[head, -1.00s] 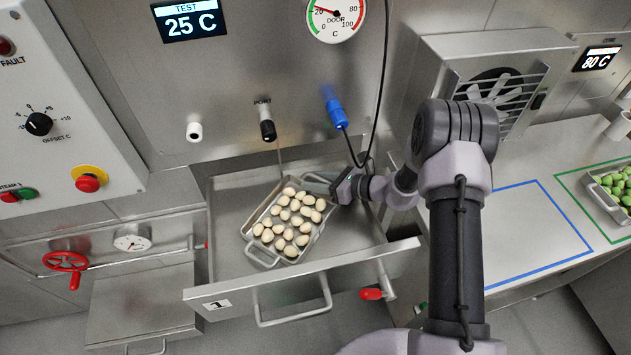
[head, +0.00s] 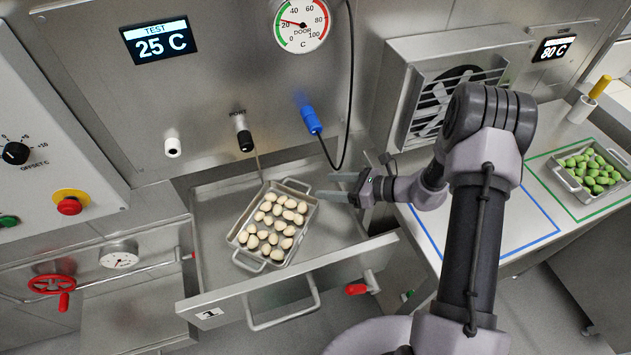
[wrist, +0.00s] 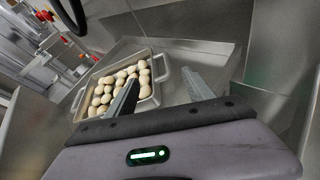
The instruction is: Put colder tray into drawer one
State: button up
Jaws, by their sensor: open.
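The tray also shows in the wrist view (wrist: 157,97), with a handle at each end. My gripper (head: 337,190) is open and empty, just right of the tray's far handle and apart from it. In the wrist view its two fingers (wrist: 160,90) point toward the tray's side.
The blue-outlined area (head: 490,235) on the counter is empty. A fan unit (head: 440,90) stands behind my arm. A blue plug (head: 311,119) with a hanging cable is above the drawer. Displays read 25 C (head: 159,42) and 80 C (head: 556,47).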

jog(key=s+a+r+n+g+h, duration=0.2)
jog(key=s+r+n, duration=0.3)
jog(key=r, duration=0.4)
jog(key=s+a+r+n+g+h, duration=0.1)
jog(key=s+a+r+n+g, duration=0.1)
jog(key=s+r+n, duration=0.5)
jog(key=s+d+r+n+t+h, duration=0.2)
jog(key=s+d+r+n+h, duration=0.1)
jog(key=s+r, duration=0.3)
jog(key=s+d+r+n+t+h, duration=0.2)
jog(key=s+d+r+n+h, duration=0.1)
jog(key=s+r+n, duration=0.3)
jog(key=s+h, duration=0.1)
jog(key=s, duration=0.1)
jog(key=shift+s+d+r, duration=0.15)
jog(key=shift+s+d, duration=0.15)
jog(key=shift+s, duration=0.05)
